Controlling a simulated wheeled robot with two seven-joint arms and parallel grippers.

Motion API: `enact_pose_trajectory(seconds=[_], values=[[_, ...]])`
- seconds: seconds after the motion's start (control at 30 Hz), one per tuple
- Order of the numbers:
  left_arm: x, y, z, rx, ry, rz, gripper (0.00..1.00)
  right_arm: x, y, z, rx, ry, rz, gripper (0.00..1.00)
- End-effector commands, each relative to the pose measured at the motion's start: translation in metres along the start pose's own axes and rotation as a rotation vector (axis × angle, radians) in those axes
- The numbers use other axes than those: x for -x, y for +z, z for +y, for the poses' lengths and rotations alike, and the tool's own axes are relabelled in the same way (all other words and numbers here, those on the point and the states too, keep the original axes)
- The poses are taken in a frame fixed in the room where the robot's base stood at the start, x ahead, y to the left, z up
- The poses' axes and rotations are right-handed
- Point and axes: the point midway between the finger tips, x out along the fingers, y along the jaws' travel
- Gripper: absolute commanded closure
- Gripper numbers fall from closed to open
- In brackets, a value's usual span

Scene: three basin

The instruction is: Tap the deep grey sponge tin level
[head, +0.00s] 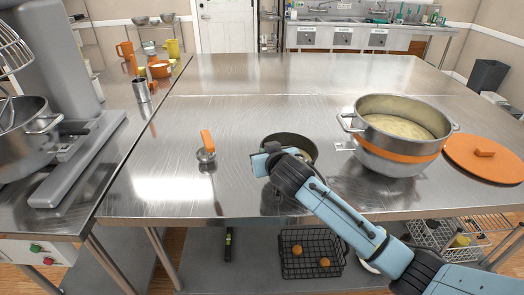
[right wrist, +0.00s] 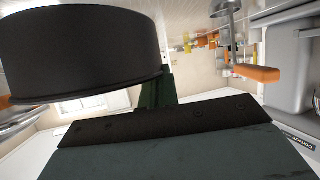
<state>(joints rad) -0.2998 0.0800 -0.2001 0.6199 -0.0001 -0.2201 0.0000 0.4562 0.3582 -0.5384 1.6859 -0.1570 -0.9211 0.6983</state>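The deep grey sponge tin (head: 300,140) is a round dark tin near the middle of the steel table; something pale shows inside it. My right gripper (head: 265,161) is at its near left side and covers part of it. In the right wrist view, which looks upside down, the tin's dark wall (right wrist: 80,45) fills the upper left. A dark green finger of my right gripper (right wrist: 171,90) is right beside its rim. Whether the finger touches the tin, and whether the gripper is open or shut, I cannot tell. My left gripper is not in view.
A large steel bowl (head: 390,165) with an orange band stands right of the tin, with an orange lid (head: 485,157) beyond. A stand mixer (head: 75,150) is at the left. The table's back is clear.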

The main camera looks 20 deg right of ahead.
Motion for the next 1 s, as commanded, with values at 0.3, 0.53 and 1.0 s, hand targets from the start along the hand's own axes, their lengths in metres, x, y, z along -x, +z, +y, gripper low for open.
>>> enact_pose_trajectory(seconds=[0.3,0.53,1.0], values=[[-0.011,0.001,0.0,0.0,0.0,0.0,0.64,-0.009,0.021,0.013,0.017,0.028,-0.003,1.0],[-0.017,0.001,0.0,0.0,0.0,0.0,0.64,-0.014,0.033,0.021,0.026,0.047,-0.006,1.0],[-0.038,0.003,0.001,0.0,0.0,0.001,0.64,-0.029,0.068,0.021,0.028,0.051,-0.007,1.0]])
